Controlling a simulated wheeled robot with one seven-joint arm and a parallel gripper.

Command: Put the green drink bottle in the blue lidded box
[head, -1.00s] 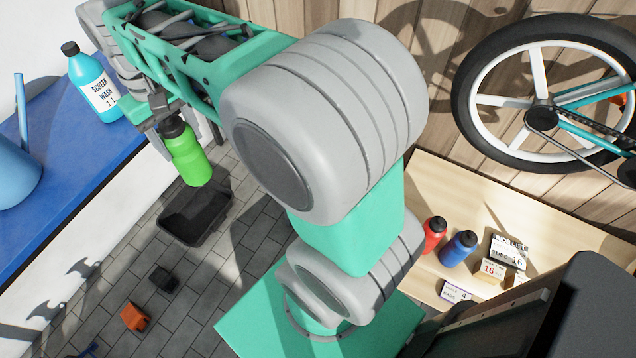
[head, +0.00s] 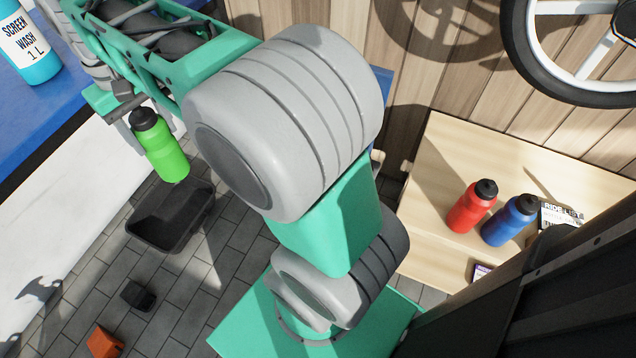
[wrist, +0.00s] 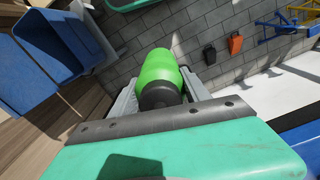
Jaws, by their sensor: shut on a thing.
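The green drink bottle (head: 163,152), with a black cap, hangs tilted below my gripper (head: 150,128) in the head view, above the floor. The fingers are shut on it near the cap end. In the wrist view the green bottle (wrist: 159,66) lies between the fingers of my gripper (wrist: 158,88), its black cap towards the camera. A blue box (wrist: 62,38) shows at upper left in the wrist view, apart from the bottle. A blue panel beside it looks like its lid, standing open. In the head view my arm hides most of the box area.
A red bottle (head: 470,208) and a blue bottle (head: 508,222) stand on the pale wooden bench (head: 437,160) at right. A black tray (head: 140,236) and an orange block (head: 104,342) are on the tiled floor. A screen wash bottle (head: 38,62) stands at upper left.

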